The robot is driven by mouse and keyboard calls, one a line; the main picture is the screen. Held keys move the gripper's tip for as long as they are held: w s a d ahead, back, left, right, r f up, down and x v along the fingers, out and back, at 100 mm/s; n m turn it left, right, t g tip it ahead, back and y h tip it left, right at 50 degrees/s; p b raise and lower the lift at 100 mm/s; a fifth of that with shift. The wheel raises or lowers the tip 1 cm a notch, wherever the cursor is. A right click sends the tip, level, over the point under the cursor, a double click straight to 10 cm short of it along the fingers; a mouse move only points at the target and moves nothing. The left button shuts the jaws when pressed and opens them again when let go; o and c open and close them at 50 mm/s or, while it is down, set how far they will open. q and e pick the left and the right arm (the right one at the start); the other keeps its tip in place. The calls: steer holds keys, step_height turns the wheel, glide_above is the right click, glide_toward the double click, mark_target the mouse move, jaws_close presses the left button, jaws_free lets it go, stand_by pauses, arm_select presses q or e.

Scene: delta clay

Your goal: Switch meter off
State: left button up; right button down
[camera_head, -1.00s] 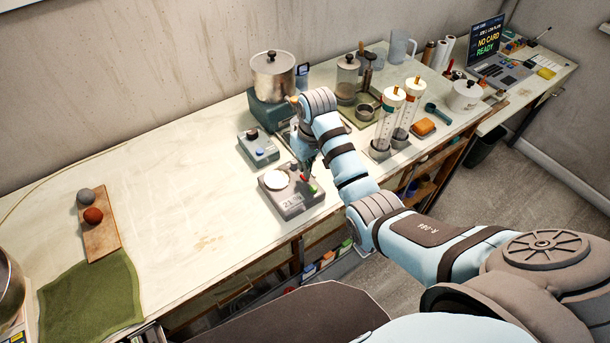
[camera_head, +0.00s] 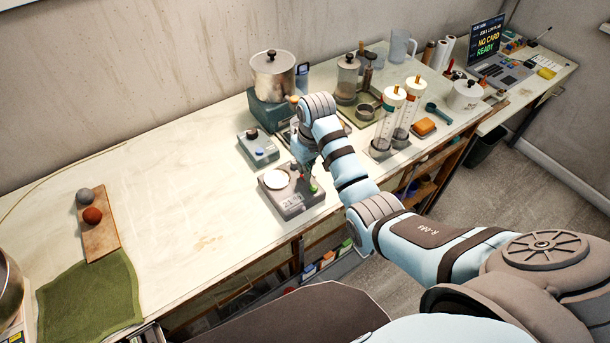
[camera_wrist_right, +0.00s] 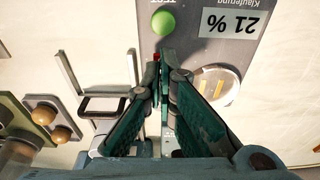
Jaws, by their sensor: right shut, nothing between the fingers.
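The meter (camera_head: 289,205) is a grey box near the bench's front edge. It has a pale round disc (camera_head: 277,180), a green button (camera_head: 313,188) and a display on its front. In the right wrist view the display (camera_wrist_right: 229,22) reads 21 %, upside down, near the green button (camera_wrist_right: 163,23). My right gripper (camera_head: 306,177) points down over the meter's right part, shut and empty. Its fingertips (camera_wrist_right: 160,62) are at a small red part (camera_wrist_right: 156,57), mostly hidden; I cannot tell whether they touch it. My left gripper is not in view.
A small control box with a dark knob (camera_head: 258,147) stands behind the meter. A steel pot (camera_head: 272,75) is behind that. Two capped cylinders (camera_head: 388,118) stand to the right. The bench left of the meter is mostly clear.

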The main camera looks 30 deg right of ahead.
steer(key=shift+f, duration=0.65)
steer(key=shift+r, duration=0.35)
step_height(320, 180, up, 2)
steer(key=shift+r+p, duration=0.1)
steer(key=shift+p, duration=0.75)
steer(key=shift+r, duration=2.1)
steer(key=shift+s+d, duration=0.1)
